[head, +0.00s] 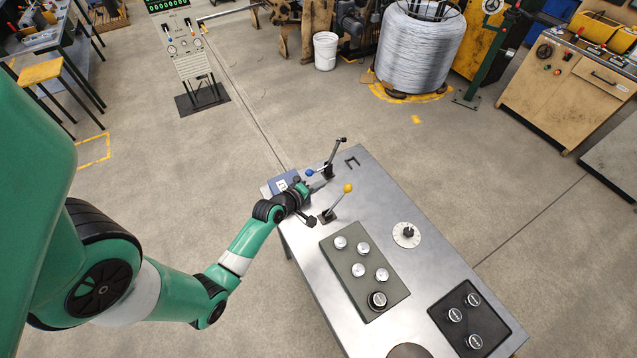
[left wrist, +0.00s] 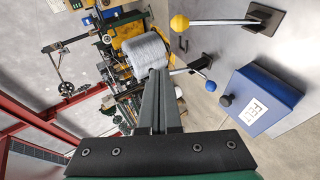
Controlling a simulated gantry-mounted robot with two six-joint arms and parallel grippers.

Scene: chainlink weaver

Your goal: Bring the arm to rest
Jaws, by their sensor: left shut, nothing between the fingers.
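My left arm reaches over the metal table (head: 385,190) from the left. My left gripper (head: 318,187) is near the table's far left corner, beside a blue-knobbed lever (head: 328,166) and a yellow-knobbed lever (head: 337,203). In the left wrist view the fingers (left wrist: 157,90) are together with nothing between them. The blue knob (left wrist: 210,86) shows just right of the fingertips there; whether they touch the lever cannot be told. The yellow knob (left wrist: 180,23) shows at the top. My right gripper is not in view.
A blue box with a white label (left wrist: 262,100) sits by the gripper, partly hidden in the head view. A panel of round knobs (head: 355,290), a dial (head: 406,235) and a black knob panel (head: 470,318) are on the table. Open floor surrounds it.

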